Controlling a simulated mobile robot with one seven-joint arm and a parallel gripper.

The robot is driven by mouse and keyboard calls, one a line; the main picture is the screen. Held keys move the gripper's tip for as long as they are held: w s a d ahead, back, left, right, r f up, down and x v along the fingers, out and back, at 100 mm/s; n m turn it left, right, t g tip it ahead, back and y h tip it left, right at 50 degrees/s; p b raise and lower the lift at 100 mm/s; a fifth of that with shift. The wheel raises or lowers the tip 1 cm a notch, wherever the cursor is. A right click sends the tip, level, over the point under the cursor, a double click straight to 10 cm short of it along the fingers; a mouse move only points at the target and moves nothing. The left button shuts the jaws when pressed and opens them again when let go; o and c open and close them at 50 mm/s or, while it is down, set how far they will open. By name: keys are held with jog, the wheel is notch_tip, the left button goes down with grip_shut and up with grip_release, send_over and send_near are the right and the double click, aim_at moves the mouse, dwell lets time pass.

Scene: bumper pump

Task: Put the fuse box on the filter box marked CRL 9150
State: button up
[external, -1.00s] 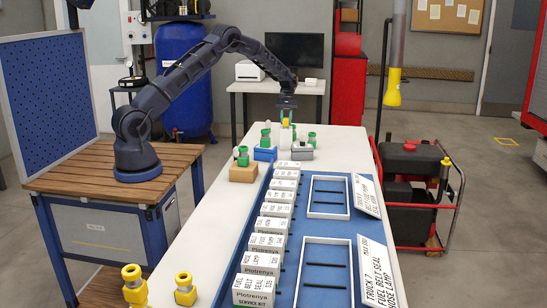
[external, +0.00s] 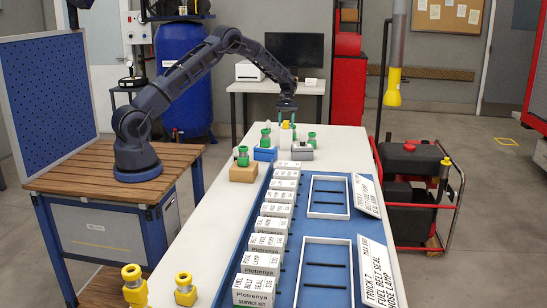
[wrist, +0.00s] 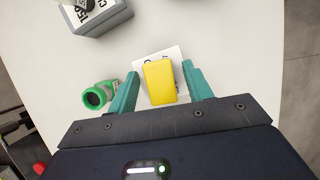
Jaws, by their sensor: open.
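A yellow box (wrist: 159,82), which looks like the fuse box, lies over a white label card in the wrist view. It also shows small in the external view (external: 286,124). My gripper (wrist: 160,90) is open, with its teal fingers on either side of the yellow box and gaps at both sides. In the external view my gripper (external: 287,117) is low at the far end of the white table. A grey box (wrist: 103,18) at the upper left of the wrist view has a partly cut-off label that seems to include "C" and "150". It is probably the grey box in the external view (external: 302,154).
A green fitting (wrist: 97,96) lies left of my fingers. A blue box (external: 265,154) and a brown box (external: 243,174), with green fittings on or by them, stand nearer. White cartons (external: 265,243) line a blue mat with trays.

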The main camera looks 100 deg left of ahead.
jog(key=v, duration=1.2)
